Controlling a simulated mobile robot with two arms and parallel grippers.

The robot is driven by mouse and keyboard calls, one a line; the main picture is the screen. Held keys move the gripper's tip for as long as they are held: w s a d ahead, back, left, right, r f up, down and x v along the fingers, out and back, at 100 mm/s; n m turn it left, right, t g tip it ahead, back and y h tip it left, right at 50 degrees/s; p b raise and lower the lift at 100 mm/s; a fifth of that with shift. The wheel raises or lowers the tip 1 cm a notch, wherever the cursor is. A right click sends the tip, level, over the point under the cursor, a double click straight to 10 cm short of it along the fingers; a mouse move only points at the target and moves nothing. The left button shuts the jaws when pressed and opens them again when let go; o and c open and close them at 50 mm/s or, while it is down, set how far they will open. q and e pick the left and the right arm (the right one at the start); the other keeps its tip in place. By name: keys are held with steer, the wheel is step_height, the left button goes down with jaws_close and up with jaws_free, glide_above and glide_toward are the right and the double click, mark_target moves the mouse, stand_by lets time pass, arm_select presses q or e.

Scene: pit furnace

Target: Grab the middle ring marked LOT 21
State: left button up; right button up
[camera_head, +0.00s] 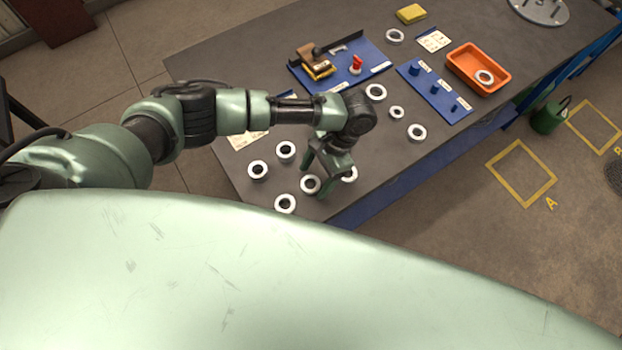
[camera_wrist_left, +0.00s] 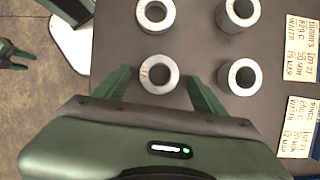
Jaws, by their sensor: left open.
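Several pale steel rings lie on the dark bench. One ring (camera_head: 310,184) is at my left gripper (camera_head: 315,190) in the head view. In the left wrist view this ring (camera_wrist_left: 158,73) lies between the two spread green fingers of the left gripper (camera_wrist_left: 158,84), with a gap on either side. It has a small mark on its face that I cannot read. Another ring (camera_wrist_left: 238,75) stands just right of the right finger, and two more (camera_wrist_left: 155,15) (camera_wrist_left: 238,12) stand in the row above. A dark green gripper, probably my right one (camera_wrist_left: 12,57), shows at the left edge.
A card (camera_wrist_left: 298,125) reading RINGS and a card (camera_wrist_left: 300,42) reading BUSHES lie right of the rings. An orange tray (camera_head: 456,66) with a ring inside, a blue peg board (camera_head: 437,103) and a blue tool board (camera_head: 372,53) stand farther along the bench.

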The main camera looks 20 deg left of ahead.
arm_select(q)
steer(key=shift+s+a+f, duration=0.1)
steer(key=shift+f, duration=0.1)
steer(key=shift+s, duration=0.15)
jaws_close()
steer(key=shift+r, duration=0.15)
